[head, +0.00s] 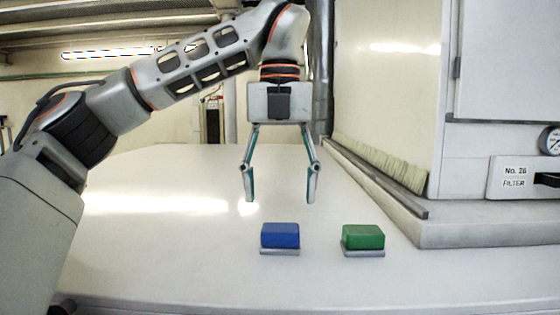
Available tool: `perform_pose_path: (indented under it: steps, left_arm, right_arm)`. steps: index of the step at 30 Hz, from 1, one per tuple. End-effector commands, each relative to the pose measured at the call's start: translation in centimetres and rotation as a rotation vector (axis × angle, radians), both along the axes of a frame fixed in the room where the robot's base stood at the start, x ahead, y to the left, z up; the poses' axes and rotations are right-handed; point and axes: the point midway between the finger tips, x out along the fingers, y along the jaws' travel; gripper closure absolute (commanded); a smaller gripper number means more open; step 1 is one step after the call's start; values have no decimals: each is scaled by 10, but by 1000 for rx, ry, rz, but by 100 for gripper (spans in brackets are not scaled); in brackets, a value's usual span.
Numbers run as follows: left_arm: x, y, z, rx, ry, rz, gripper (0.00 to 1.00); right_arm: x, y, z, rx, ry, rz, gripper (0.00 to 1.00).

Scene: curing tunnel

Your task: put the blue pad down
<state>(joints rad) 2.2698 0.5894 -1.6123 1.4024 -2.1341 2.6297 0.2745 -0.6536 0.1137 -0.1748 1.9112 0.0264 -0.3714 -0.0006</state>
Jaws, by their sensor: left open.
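The blue pad (280,235) is a small block that sits on a thin grey base (280,252) on the white table. My left gripper (280,198) is open and empty, pointing down. In the head view its fingertips show above the blue pad, with a visible gap between them and it. My right gripper is not in view.
A green pad (363,237) sits on a similar grey base (364,254) just right of the blue one. A large cabinet (480,160) with a filter label and a gauge stands at the right. The white table (160,250) is clear on the left.

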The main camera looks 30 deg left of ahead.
Motion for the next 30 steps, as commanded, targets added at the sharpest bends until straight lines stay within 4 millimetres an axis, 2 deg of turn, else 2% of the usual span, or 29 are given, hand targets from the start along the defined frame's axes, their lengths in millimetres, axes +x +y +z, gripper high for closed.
perform_pose_path:
  steps: [3,10,30]
  left_arm:
    - [0,-1,22,1,-4,3,38]
    - [-1,0,46,2,-1,1,38]
    - [-1,0,50,0,0,-1,38]
  right_arm:
    - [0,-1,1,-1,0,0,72]
    - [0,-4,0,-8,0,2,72]
    - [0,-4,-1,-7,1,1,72]
